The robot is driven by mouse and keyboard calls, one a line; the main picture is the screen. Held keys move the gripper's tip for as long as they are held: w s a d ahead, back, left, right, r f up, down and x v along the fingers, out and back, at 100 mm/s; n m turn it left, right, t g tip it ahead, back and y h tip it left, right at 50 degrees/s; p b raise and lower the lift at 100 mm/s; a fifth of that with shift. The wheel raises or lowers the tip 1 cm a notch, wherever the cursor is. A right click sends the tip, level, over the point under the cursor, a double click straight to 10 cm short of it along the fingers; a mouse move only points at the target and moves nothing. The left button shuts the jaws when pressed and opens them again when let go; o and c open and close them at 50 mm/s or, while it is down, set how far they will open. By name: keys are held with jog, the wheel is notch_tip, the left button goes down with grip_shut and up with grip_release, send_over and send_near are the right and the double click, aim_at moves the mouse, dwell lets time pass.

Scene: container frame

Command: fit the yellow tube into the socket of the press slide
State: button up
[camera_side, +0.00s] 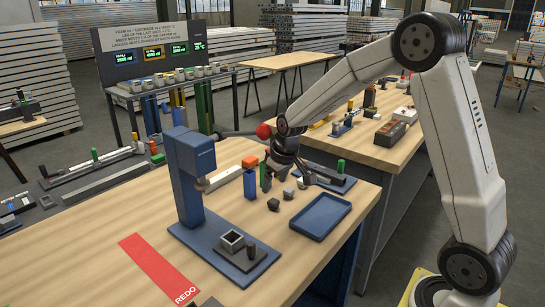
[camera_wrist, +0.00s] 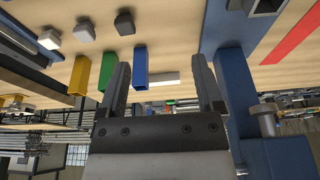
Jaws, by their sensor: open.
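The yellow tube (camera_wrist: 78,75) stands in the wrist view, left of a green tube (camera_wrist: 106,70) and a blue tube (camera_wrist: 140,68). In the side view I cannot make out the yellow tube; my gripper may hide it. My gripper (camera_wrist: 163,85) is open and empty, its fingers apart, with the blue tube showing beyond the gap. The press has a blue column (camera_side: 187,185), and a grey square socket (camera_side: 232,241) sits on its base plate. The socket's edge also shows at the top of the wrist view (camera_wrist: 266,5).
A blue tray (camera_side: 320,216) lies right of the press. Several small dark and grey caps lie near it, one dark cap (camera_wrist: 124,20) close to the tubes. A red REDO strip (camera_side: 160,268) marks the front of the table. A second bench (camera_side: 385,150) stands behind.

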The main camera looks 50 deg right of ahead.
jog(key=w+d+f, duration=0.1)
jog(key=w+d, duration=0.3)
jog(key=d, duration=0.3)
jog(key=w+d+f+t, duration=0.1)
jog(key=w+d, duration=0.4)
jog(key=d, duration=0.3)
jog(key=w+d+f, duration=0.1)
jog(key=w+d, duration=0.3)
jog(key=d, duration=0.3)
jog(key=shift+w+d, duration=0.2)
jog(key=shift+w, duration=0.05)
jog(key=shift+w+f, duration=0.1)
jog(key=shift+x, duration=2.4)
jog(key=shift+w, duration=0.2)
grip_shut()
